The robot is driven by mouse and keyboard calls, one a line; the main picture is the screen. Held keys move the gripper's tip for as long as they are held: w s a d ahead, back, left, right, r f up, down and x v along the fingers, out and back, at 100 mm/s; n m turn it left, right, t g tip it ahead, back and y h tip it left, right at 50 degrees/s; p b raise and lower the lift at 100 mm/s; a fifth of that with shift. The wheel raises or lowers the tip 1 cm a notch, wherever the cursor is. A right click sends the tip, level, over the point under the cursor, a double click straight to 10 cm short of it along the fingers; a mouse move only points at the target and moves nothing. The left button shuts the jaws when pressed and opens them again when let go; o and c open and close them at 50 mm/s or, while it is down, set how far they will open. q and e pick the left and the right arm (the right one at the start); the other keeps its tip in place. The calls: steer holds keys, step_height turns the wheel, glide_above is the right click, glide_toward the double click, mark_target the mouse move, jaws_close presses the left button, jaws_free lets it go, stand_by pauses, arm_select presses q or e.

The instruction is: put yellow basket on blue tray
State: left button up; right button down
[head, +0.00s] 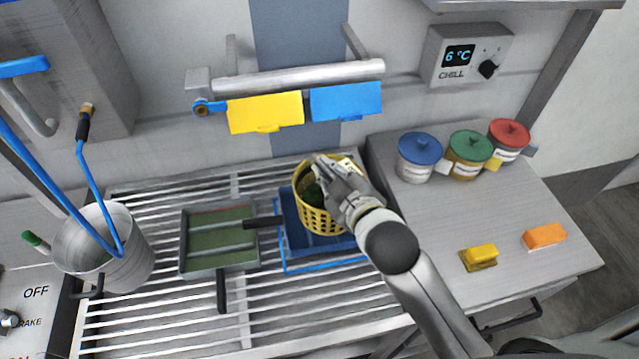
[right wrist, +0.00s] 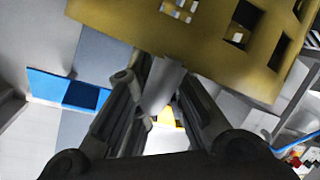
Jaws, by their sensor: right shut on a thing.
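The yellow basket (head: 316,218) has slotted walls and some dark green contents inside, in the head view. It is over the blue tray (head: 290,262), which lies on the slatted rack. I cannot tell whether the basket touches the tray. My right gripper (head: 335,178) is shut on the basket at its upper right side and covers part of its rim. The right wrist view shows the basket wall (right wrist: 200,25) large at the top, close to the fingers (right wrist: 160,90). My left gripper is not in view.
A green pan (head: 218,240) sits left of the tray, with a dark handle reaching toward it. A metal bucket (head: 105,255) stands at the left. Lidded jars (head: 420,158) and two sponges (head: 545,237) are on the right counter. Yellow and blue flaps (head: 265,112) hang behind.

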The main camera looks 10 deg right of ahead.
mark_target(317, 181)
steer(key=w+f, duration=0.3)
steer(key=w+a+f, duration=0.1)
steer(key=f, duration=0.1)
steer(key=shift+w+f, duration=0.25)
step_height(317, 181, down, 2)
steer(key=shift+f+p, duration=0.1)
steer(key=shift+p, duration=0.4)
steer(key=shift+f, duration=0.55)
steer(key=c, duration=1.5)
jaws_free()
steer(key=shift+f, duration=0.1)
steer(key=shift+c, duration=0.2)
steer(key=shift+s, duration=0.1)
steer(key=b+v, duration=0.1)
steer(key=v, duration=1.1)
steer(key=shift+b, duration=0.35)
